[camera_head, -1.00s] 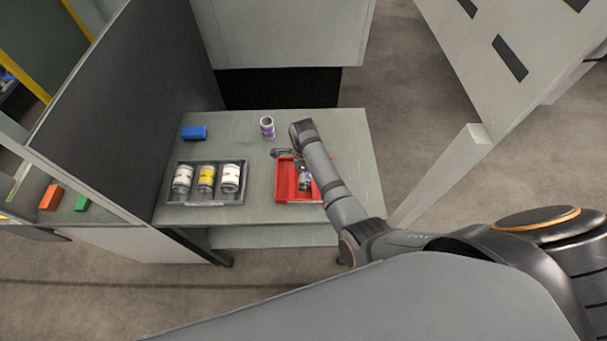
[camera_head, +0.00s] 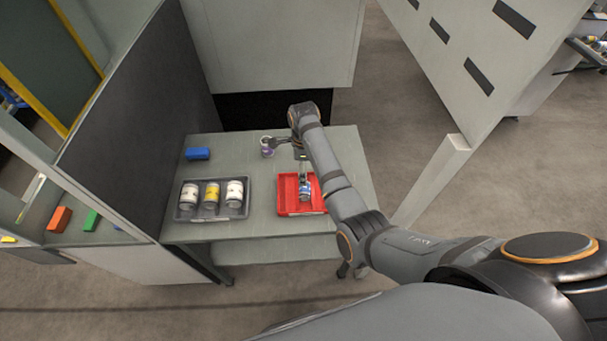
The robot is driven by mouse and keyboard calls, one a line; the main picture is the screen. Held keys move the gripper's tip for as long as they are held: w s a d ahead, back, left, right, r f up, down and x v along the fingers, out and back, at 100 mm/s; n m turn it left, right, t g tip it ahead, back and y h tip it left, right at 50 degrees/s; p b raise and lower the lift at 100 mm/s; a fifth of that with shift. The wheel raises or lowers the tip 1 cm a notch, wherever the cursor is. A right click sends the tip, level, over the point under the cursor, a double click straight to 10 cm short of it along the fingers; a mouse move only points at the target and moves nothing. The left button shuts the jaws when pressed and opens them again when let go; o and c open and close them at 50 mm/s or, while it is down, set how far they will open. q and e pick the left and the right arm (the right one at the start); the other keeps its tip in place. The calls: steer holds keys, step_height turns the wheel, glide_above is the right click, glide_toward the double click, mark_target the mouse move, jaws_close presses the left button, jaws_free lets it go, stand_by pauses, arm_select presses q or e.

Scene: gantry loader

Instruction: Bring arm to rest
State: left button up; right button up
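My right arm comes in from the right and reaches over the grey table (camera_head: 265,226). Its gripper (camera_head: 291,149) is above the table behind the red tray (camera_head: 287,207); its fingers look spread, with nothing seen between them. A can with a blue and white label (camera_head: 305,190) is in the red tray, apart from the gripper. A purple and white can (camera_head: 267,149) stands at the back of the table, close beside the left finger in the picture; I cannot tell if they touch. My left gripper is not in view.
A grey tray (camera_head: 213,215) holds three cans, two white-labelled and one yellow. A blue block (camera_head: 197,154) lies behind it. A dark partition (camera_head: 130,120) borders the table's left side, and a pale post (camera_head: 440,170) stands to the right. The table's front strip is clear.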

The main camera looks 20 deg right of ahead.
steer(key=s+d+f+n+t, duration=0.25)
steer(key=s+d+n, duration=0.45)
steer(key=s+n, duration=0.5)
steer(key=s+r+n+t+h, duration=0.1)
steer(key=s+r+n, duration=0.6)
steer(key=s+n, duration=0.5)
steer(key=s+d+f+b, duration=0.1)
steer(key=f+b, duration=0.2)
steer(key=f, duration=0.9)
steer(key=s+d+f+m+g+b, duration=0.1)
steer(key=s+f+b, duration=0.1)
steer(key=f, duration=1)
steer(key=s+d+f+b, duration=0.1)
steer(key=d+f+b, duration=0.15)
steer(key=f, duration=0.95)
arm_select(q)
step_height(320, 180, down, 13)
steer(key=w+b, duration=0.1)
steer(key=b, duration=0.4)
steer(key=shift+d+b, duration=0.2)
steer(key=shift+b, duration=0.1)
arm_select(e)
steer(key=s+f+g, duration=0.1)
steer(key=s+f, duration=1.6)
steer(key=f, duration=0.3)
steer(key=shift+s, duration=0.25)
